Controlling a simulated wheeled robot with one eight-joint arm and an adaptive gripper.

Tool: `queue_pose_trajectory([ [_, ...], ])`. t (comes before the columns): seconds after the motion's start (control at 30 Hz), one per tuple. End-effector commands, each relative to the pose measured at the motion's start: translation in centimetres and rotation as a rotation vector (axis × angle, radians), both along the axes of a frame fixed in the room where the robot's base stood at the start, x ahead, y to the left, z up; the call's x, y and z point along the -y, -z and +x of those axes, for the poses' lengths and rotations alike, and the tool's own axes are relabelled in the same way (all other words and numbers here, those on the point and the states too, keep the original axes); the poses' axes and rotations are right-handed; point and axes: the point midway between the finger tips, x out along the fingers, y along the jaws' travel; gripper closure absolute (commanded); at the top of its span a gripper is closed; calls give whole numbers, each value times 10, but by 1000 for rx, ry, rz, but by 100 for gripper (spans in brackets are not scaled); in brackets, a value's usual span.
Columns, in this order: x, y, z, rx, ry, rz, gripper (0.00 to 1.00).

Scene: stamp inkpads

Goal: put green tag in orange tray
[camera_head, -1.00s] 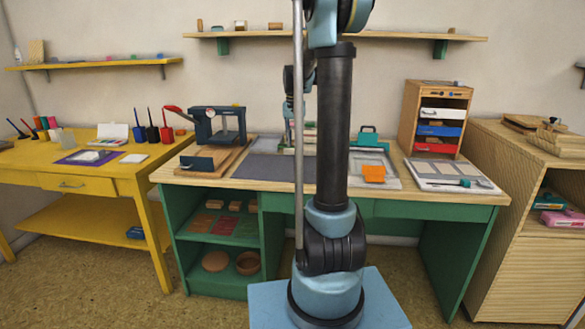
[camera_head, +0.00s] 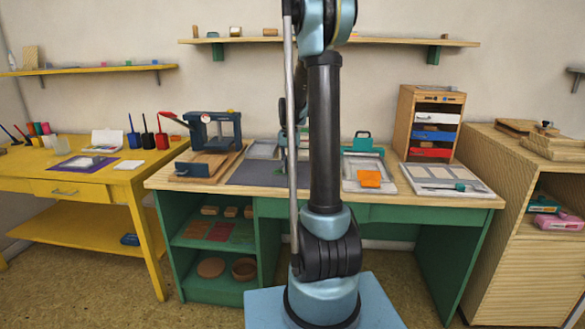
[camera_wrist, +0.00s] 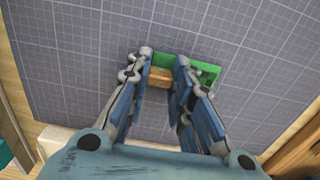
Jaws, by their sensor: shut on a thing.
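In the wrist view my gripper (camera_wrist: 161,80) is shut on the green tag (camera_wrist: 207,70). The tag is a flat green piece with a brown, wood-like block (camera_wrist: 160,75) between my fingers. Its green part shows on both sides of them, and the fingers hide some of it. Behind it is a grey gridded mat; I cannot tell whether the tag touches it. In the head view the arm column hides most of my gripper and the tag. A flat orange piece (camera_head: 369,179) lies on the right half of the green bench; I cannot tell whether it is the orange tray.
The grey mat (camera_head: 255,174) covers the bench middle. A dark blue press (camera_head: 213,140) stands left of it. A wooden drawer cabinet (camera_head: 404,128) and a compartmented white tray (camera_head: 425,183) are on the right. A yellow table (camera_head: 40,170) stands at the left.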

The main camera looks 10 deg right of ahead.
Motion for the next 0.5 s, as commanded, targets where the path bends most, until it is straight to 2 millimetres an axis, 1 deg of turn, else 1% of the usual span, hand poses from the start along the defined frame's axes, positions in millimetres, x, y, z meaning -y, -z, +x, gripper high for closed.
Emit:
queue_pose_trajectory([
  [0.1,0,1,0,0,0,0,91],
  [0.13,0,1,0,0,0,0,77],
  [0.17,0,1,0,0,0,0,70],
  [0.2,0,1,0,0,0,0,61],
  [0.23,0,1,0,0,-1,0,59],
  [0.5,-1,1,0,0,-1,0,59],
])
